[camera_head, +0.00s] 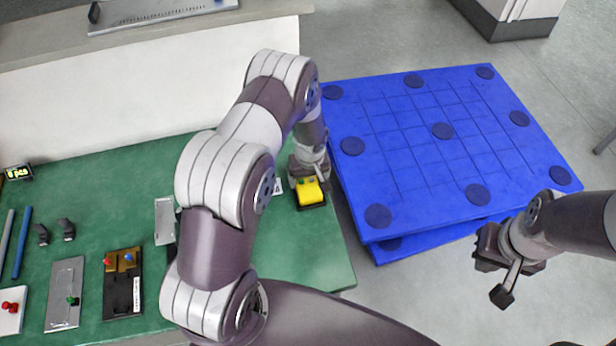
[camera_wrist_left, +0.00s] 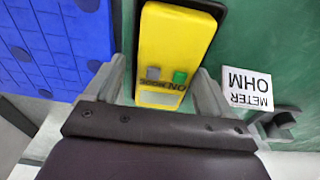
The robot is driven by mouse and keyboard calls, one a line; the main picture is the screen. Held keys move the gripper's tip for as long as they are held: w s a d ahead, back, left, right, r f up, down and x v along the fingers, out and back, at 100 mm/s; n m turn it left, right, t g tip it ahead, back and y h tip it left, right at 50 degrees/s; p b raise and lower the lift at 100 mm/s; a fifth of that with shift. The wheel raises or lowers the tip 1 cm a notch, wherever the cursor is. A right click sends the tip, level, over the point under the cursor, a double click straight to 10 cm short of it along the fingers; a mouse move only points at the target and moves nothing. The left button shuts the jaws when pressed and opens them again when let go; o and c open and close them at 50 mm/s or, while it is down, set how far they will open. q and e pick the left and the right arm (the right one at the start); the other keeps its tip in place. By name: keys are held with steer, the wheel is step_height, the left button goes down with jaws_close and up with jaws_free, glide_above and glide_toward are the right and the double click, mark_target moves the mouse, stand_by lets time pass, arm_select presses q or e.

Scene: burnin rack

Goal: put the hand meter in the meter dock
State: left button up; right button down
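The yellow hand meter (camera_head: 308,190) is at the right end of the green bench, with a black border or base under it. In the left wrist view the meter (camera_wrist_left: 172,50) shows a green button, a grey button and a pale strip. A black surround shows along its top and right; I cannot tell whether this is the meter dock or the meter's own case. My left gripper (camera_head: 309,174) is over the meter. Its fingers (camera_wrist_left: 160,78) stand on either side of the meter's near end, with gaps visible. My right gripper (camera_head: 498,266) is away from the bench, its fingers unclear.
A white OHM METER label (camera_wrist_left: 248,88) lies beside the meter, near a dark clip (camera_wrist_left: 277,124). A blue pallet (camera_head: 445,160) stands right of the bench. Plates with coloured knobs (camera_head: 123,285) and blue and grey rods (camera_head: 21,243) occupy the bench's left.

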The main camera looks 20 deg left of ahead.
mark_target(307, 187)
arm_select(q)
steer(key=shift+s+a+f+g, duration=0.15)
steer(key=shift+s+f+g, duration=0.25)
steer(key=shift+s, duration=0.3)
arm_select(e)
steer(key=shift+f, duration=0.1)
arm_select(q)
steer(key=shift+r+p, duration=0.25)
steer(key=shift+p, duration=0.05)
steer(key=shift+w+r, duration=0.2)
steer(key=shift+r, duration=0.1)
step_height(307, 187, up, 12)
steer(key=s+b, duration=0.1)
steer(key=b, duration=0.1)
steer(key=s+d+r+m, duration=0.2)
steer(key=s+r+m, duration=0.1)
steer(key=s, duration=0.4)
steer(key=s+d+r+m+h, duration=0.1)
steer(key=s+r+m, duration=0.3)
steer(key=s, duration=0.4)
steer(key=shift+s+d+r+m+t, duration=0.25)
steer(key=shift+d+r+t, duration=0.2)
steer(key=shift+r, duration=0.45)
arm_select(e)
steer(key=shift+w+a+f, duration=0.1)
steer(key=shift+a+f, duration=0.2)
steer(key=shift+f, duration=0.1)
